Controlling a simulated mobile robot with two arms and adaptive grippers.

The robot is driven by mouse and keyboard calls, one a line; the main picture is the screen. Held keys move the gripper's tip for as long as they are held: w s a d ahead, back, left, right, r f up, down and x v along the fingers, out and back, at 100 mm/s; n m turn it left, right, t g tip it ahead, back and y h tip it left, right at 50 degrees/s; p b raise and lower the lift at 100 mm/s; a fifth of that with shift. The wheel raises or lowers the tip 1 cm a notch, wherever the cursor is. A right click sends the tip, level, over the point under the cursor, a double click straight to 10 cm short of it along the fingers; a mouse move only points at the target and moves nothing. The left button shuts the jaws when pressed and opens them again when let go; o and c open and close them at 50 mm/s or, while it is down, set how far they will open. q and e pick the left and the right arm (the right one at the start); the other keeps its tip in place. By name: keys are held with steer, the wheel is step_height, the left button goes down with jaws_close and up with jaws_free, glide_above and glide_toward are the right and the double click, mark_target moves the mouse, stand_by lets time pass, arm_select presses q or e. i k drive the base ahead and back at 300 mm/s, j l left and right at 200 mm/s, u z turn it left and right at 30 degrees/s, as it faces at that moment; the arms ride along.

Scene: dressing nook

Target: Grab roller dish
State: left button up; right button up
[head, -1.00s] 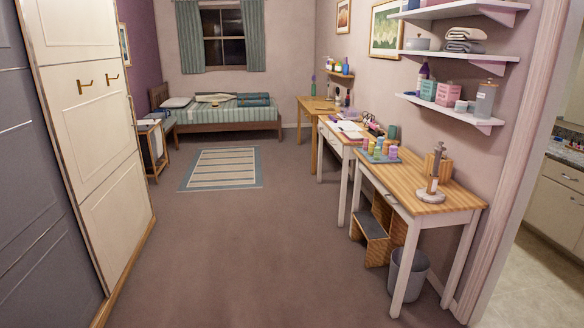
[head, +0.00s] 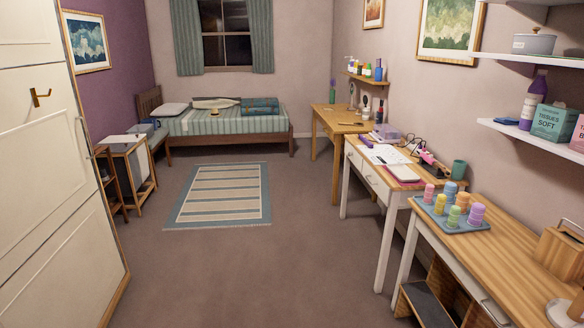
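A flat blue-grey dish (head: 438,216) sits on the near wooden table at the right. Several upright hair rollers stand on it, in pink, yellow, green, blue and purple; a purple roller (head: 476,213) is at its right end. The dish lies near the table's far left part. Neither of my grippers shows in the head view, so I cannot see how they stand.
The near table (head: 510,255) also holds a wooden block (head: 560,250) and a white stand base at the right edge. A white desk (head: 372,180) stands beyond it. Shelves overhang the near table. The carpet (head: 240,275) is clear up to the striped rug (head: 220,193).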

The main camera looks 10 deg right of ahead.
mark_target(404, 174)
steer(key=i+z, duration=0.2)
steer(key=i, duration=0.5)
steer(key=i+z, duration=0.15)
steer(key=i, duration=0.6)
steer(key=i+j+z, duration=0.2)
steer(key=i, duration=0.5)
